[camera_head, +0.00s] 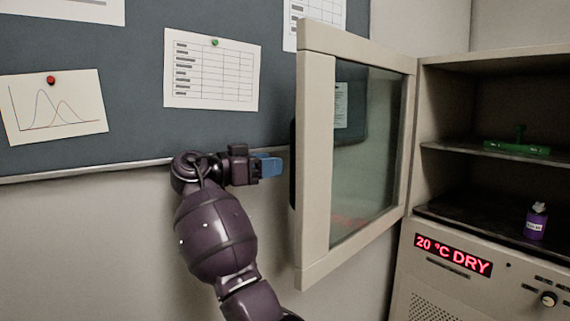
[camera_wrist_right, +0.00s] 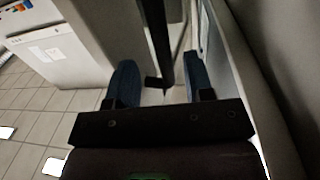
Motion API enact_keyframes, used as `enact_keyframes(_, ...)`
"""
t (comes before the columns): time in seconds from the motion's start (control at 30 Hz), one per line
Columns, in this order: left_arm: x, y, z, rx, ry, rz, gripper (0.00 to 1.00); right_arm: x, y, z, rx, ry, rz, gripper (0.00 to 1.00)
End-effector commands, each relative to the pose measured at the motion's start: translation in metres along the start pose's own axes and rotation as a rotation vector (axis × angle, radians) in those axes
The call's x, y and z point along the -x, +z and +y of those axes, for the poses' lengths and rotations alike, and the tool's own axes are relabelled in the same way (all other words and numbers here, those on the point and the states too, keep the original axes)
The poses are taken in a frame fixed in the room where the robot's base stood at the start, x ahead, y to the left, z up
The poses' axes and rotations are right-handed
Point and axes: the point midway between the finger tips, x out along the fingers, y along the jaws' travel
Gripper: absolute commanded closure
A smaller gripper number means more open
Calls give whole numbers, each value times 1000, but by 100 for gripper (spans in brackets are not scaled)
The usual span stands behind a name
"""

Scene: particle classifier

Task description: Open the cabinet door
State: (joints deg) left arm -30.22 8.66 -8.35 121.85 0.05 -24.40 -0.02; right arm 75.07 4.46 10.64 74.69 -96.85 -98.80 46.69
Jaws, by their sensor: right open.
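The cabinet (camera_head: 422,180) stands at the right of the head view. Its glass-paned door (camera_head: 315,170) is swung wide open, hinged at the cabinet's left side. A dark handle (camera_head: 292,163) sits on the door's free edge, partly hidden by the frame. My right gripper (camera_head: 270,165) is open, its blue fingers just left of the handle. In the right wrist view my right gripper (camera_wrist_right: 163,80) has its two blue fingers apart. The dark handle (camera_wrist_right: 161,45) shows between and beyond them; I cannot tell if they touch. My left gripper is not in view.
Inside the cabinet are a green object (camera_head: 517,149) on the upper shelf and a purple bottle (camera_head: 536,222) below. A red display (camera_head: 453,255) reads 20 °C DRY. A pinboard (camera_head: 140,60) with papers hangs on the wall behind my right arm, close to it.

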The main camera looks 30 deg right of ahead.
Motion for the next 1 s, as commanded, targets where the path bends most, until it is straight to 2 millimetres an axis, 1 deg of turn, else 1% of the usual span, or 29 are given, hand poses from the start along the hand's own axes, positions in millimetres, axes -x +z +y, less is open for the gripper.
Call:
enact_keyframes(0.03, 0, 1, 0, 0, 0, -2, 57, 9, 1, 0, 1, -1, 0, 52)
enact_keyframes(0.1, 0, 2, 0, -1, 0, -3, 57, 19, 0, 0, 1, -1, 1, 52)
enact_keyframes(0.2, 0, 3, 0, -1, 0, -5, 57, 30, 1, 0, 1, 0, -1, 52)
enact_keyframes(0.3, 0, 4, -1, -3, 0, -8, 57, 36, 1, 0, 1, 0, 0, 52)
enact_keyframes(0.43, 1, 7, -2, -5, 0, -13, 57, 40, 0, 0, 0, 1, 1, 52)
enact_keyframes(0.7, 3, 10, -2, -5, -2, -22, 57, 40, 0, 0, 0, 1, 0, 52)
enact_keyframes(1.0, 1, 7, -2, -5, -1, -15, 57, 39, 0, 0, 0, 1, 0, 52)
